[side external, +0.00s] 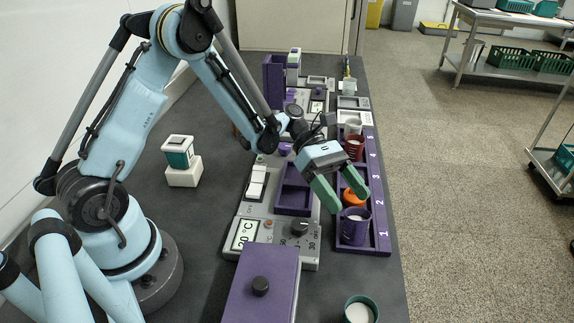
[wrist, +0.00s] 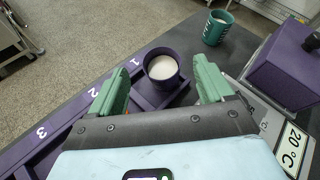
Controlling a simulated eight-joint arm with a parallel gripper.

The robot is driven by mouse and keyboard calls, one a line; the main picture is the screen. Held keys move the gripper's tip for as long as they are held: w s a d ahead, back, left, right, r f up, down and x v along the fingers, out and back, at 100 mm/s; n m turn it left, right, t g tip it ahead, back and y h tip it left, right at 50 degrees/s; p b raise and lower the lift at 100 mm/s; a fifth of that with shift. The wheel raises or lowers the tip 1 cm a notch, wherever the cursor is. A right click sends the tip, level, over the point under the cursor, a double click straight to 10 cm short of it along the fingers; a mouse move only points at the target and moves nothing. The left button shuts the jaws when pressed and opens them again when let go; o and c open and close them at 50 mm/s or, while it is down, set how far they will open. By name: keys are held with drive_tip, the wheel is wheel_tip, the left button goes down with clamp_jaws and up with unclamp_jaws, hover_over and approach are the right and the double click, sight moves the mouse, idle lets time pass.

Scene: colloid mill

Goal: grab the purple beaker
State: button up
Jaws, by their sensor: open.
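The purple beaker (side external: 354,228) stands upright in the slot marked 1 of the purple rack (side external: 381,240), with white contents. In the wrist view the purple beaker (wrist: 163,76) shows ahead of my gripper, between the lines of its two fingers. My gripper (side external: 344,203) has green fingers and is open and empty. It is above the rack near the beaker and angled down toward it. In the wrist view my gripper (wrist: 158,85) has its fingers spread wider than the beaker. Whether the fingertips reach beside the beaker is hard to tell.
An orange item (side external: 351,198) sits behind the beaker, and a red beaker (side external: 353,147) farther back in the rack. A green beaker (side external: 360,310) with white contents stands at the front table edge. A purple box (side external: 262,285) and a temperature panel (side external: 244,236) stand left.

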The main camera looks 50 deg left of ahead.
sight(366, 226)
drive_tip(key=shift+x, duration=3.4)
drive_tip(key=shift+a+f, duration=0.1)
drive_tip(key=shift+f, duration=0.05)
drive_tip(key=shift+c, duration=0.3)
drive_tip(key=c, duration=1)
